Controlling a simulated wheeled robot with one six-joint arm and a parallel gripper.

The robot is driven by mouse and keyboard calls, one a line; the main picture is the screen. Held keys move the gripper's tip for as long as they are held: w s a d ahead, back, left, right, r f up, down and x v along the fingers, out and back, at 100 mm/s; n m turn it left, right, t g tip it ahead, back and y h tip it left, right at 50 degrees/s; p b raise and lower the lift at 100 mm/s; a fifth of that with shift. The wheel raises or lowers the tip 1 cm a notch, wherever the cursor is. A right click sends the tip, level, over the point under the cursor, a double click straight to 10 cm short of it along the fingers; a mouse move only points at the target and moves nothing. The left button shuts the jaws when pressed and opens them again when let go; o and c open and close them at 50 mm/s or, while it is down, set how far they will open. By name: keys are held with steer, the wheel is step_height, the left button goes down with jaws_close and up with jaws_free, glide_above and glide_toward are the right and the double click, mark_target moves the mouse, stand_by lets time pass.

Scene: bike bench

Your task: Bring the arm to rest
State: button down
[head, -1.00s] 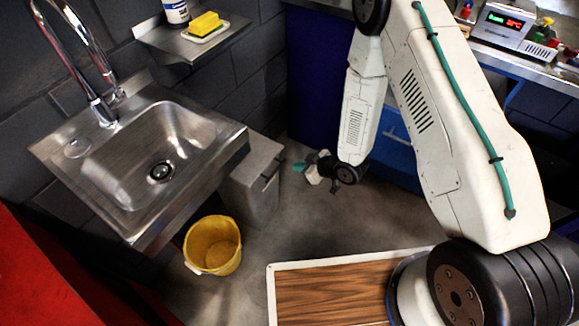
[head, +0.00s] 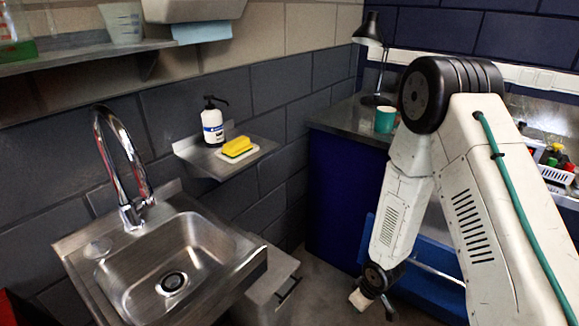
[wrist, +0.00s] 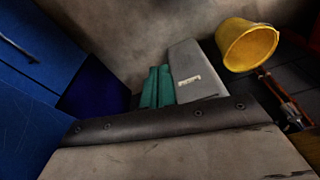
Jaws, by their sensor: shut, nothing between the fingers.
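My gripper (wrist: 155,87) shows its two teal fingers side by side in the wrist view. They are shut with nothing between them, above the grey floor. In the head view my white arm folds down from a high black elbow joint. Its wrist end hangs low in front of the blue cabinet (head: 335,190), right of the sink (head: 195,250). The fingers are hard to make out there. I see no contact with anything.
A small shelf (head: 205,160) holds a pump bottle (head: 212,125) and yellow sponge (head: 237,146). A teal mug (head: 385,119) and a lamp (head: 370,30) stand on the counter. A yellow bucket (wrist: 247,44) stands on the floor.

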steer(key=s+d+r+m+g+h, duration=0.1)
steer(key=s+d+r, duration=0.1)
steer(key=r, duration=0.6)
steer(key=s+d+r+m+g+h, duration=0.1)
steer(key=s+d+r+m, duration=0.1)
steer(key=r, duration=0.5)
steer(key=s+d+r+m+g+h, duration=0.1)
steer(key=s+d+r, duration=0.15)
steer(key=r, duration=0.55)
steer(key=s+r+m+t+y, duration=0.1)
steer(key=s+r+m, duration=0.1)
steer(key=s+r, duration=0.6)
steer(key=s+r+m+t, duration=0.1)
steer(key=s+r, duration=0.7)
steer(key=r, duration=0.7)
steer(key=shift+a+r+m+t+y, duration=0.25)
steer(key=shift+r+m+t+y, duration=0.05)
steer(key=shift+m+t+y, duration=0.1)
steer(key=shift+a, duration=0.1)
